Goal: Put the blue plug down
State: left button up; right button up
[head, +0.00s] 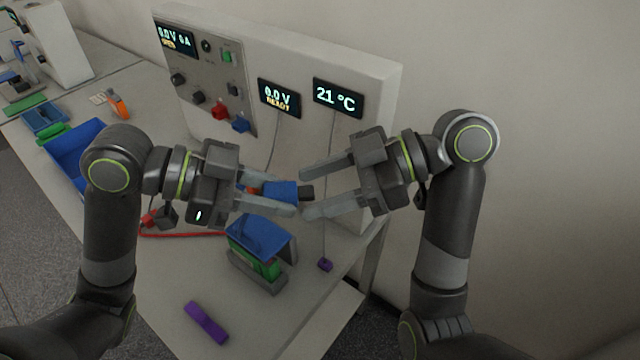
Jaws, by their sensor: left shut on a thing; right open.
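The blue plug (280,191) is held in the air in front of the cycler. My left gripper (278,196) is shut on it, with the plug lying sideways between the fingers. Its dark end points right, toward my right gripper. My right gripper (305,194) is open, its fingertips above and below that dark end in the picture. I cannot tell whether they touch it. The blue socket (240,125) is on the cycler panel beside the red socket (219,112).
The cycler (355,70) stands behind, its displays lit. A blue-topped green battery in a grey holder (256,275) stands below the grippers. A red cable (185,235) lies left of it. Blue bins (75,165) are left.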

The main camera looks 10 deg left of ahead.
jog(key=shift+c, duration=0.4)
jog(key=c, duration=0.9)
pick_arm(q)
jog(key=o, duration=0.8)
pick_arm(e)
jog(key=shift+c, duration=0.6)
pick_arm(q)
jog(key=shift+o, duration=0.2)
jog(key=shift+a, duration=0.1)
